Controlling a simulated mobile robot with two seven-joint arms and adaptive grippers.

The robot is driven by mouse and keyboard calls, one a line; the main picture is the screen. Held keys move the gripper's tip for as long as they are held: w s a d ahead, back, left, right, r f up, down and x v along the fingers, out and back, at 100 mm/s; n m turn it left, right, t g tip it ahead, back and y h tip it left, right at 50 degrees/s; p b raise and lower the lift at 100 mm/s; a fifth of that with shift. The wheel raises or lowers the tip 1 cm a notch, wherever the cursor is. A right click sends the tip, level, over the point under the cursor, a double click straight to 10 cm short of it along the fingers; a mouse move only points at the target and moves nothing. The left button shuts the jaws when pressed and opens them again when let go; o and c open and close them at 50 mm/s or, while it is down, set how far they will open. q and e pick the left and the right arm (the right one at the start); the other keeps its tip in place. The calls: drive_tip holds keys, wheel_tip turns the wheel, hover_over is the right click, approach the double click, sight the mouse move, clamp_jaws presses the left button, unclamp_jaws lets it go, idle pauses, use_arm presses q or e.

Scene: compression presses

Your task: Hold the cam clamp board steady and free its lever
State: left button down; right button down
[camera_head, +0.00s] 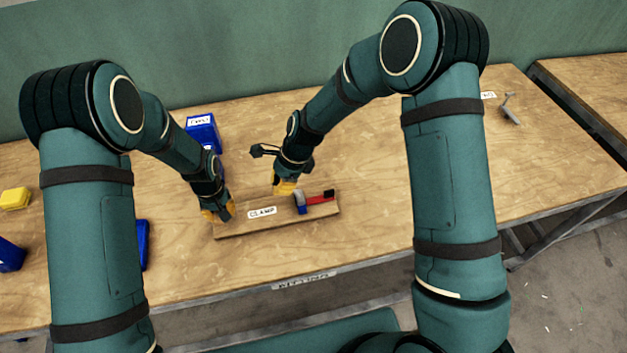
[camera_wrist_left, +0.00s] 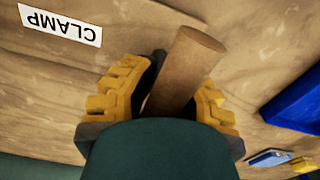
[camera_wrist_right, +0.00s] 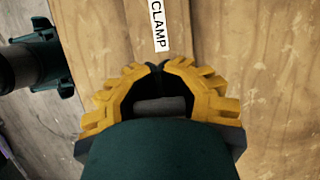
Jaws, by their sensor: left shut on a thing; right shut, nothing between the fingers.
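The cam clamp board (camera_head: 240,225) is a long wooden plank with a white CLAMP label (camera_head: 262,212). On its right part sit a blue-and-grey clamp piece (camera_head: 300,203) and a red lever (camera_head: 321,199) lying low, pointing right, with a dark end. My left gripper (camera_head: 217,213) is at the board's left end; in the left wrist view it is shut on a brown round post (camera_wrist_left: 193,58). My right gripper (camera_head: 285,187) is above the board's back edge, left of the clamp piece. In the right wrist view its fingertips (camera_wrist_right: 155,68) meet; a grey cylinder shows behind them.
Blue bins (camera_head: 202,130) stand behind my left gripper. Other blue boxes and a yellow block (camera_head: 15,198) are at the left. A small grey tool (camera_head: 511,110) lies at the back right. The wooden table (camera_head: 400,215) is clear right of the board.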

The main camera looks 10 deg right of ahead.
drive_tip(key=shift+a+f, duration=0.6)
drive_tip(key=shift+a, duration=0.25)
drive_tip(key=c, duration=1)
unclamp_jaws()
drive_tip(key=shift+d, duration=0.1)
drive_tip(key=v, duration=1.2)
